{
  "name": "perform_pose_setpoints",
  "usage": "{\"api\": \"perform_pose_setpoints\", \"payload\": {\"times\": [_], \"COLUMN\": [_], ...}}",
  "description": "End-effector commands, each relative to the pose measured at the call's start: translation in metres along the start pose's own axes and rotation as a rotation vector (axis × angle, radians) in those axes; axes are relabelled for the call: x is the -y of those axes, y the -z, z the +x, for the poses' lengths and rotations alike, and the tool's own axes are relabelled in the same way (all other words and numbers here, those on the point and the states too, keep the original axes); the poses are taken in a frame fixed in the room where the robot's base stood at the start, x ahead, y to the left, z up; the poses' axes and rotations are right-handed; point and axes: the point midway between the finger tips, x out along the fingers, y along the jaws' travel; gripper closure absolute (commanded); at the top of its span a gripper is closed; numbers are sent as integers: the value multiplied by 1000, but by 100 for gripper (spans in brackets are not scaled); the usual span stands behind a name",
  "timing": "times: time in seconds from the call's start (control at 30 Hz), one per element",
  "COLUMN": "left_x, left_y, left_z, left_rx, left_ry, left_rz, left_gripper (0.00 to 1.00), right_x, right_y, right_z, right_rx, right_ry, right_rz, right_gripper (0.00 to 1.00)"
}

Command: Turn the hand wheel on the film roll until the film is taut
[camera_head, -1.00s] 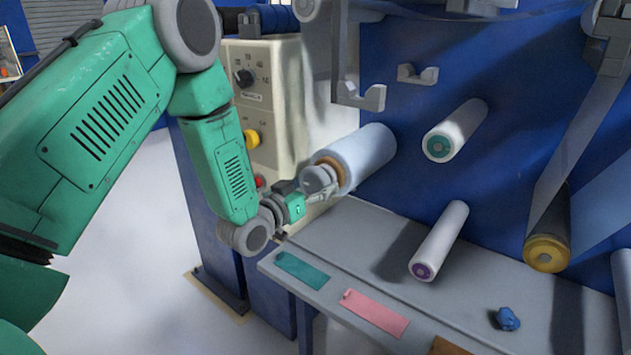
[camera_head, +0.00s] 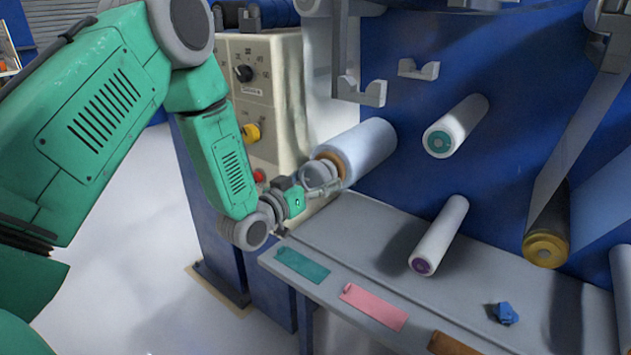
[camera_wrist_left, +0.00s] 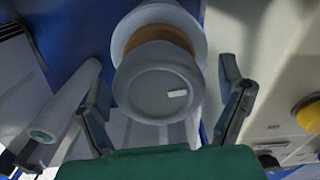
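The film roll (camera_head: 362,148) is a pale, wide cylinder with a brown core, mounted on the blue machine wall. Its grey round hand wheel (camera_head: 316,172) faces my left arm. In the left wrist view the hand wheel (camera_wrist_left: 155,92) fills the centre, with a small white mark on its face. My left gripper (camera_head: 326,188) is at the wheel. In the wrist view the fingers of my left gripper (camera_wrist_left: 167,84) are spread, one on each side of the wheel, with gaps visible. Contact with the rim cannot be told. My right gripper is not in view.
A beige control panel (camera_head: 262,98) with knobs stands left of the roll. White rollers (camera_head: 456,125) and (camera_head: 440,236) another roller stick out at right. A grey shelf (camera_head: 400,283) below bears teal and pink tags and a blue lump (camera_head: 505,314).

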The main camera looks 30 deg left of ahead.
Motion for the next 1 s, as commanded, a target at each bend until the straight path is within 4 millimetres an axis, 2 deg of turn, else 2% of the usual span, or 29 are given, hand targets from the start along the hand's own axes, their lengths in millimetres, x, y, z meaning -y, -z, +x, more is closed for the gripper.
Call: {"api": "perform_pose_setpoints", "payload": {"times": [0.17,0.27,0.5,0.7,0.83,1.0], "left_x": [0,0,1,2,2,1], "left_y": [0,-1,-2,-2,-2,-2], "left_z": [-9,-25,-77,-108,-117,-120], "left_rx": [0,2,4,3,2,2], "left_ry": [0,1,2,2,1,1], "left_rz": [0,-2,-3,-2,-2,-1], "left_gripper": [12,12,12,12,12,12], "right_x": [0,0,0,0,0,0], "right_y": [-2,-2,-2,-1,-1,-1], "right_z": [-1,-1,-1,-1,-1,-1], "right_rx": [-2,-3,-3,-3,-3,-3], "right_ry": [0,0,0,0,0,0], "right_rz": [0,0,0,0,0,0], "right_gripper": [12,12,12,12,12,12]}}
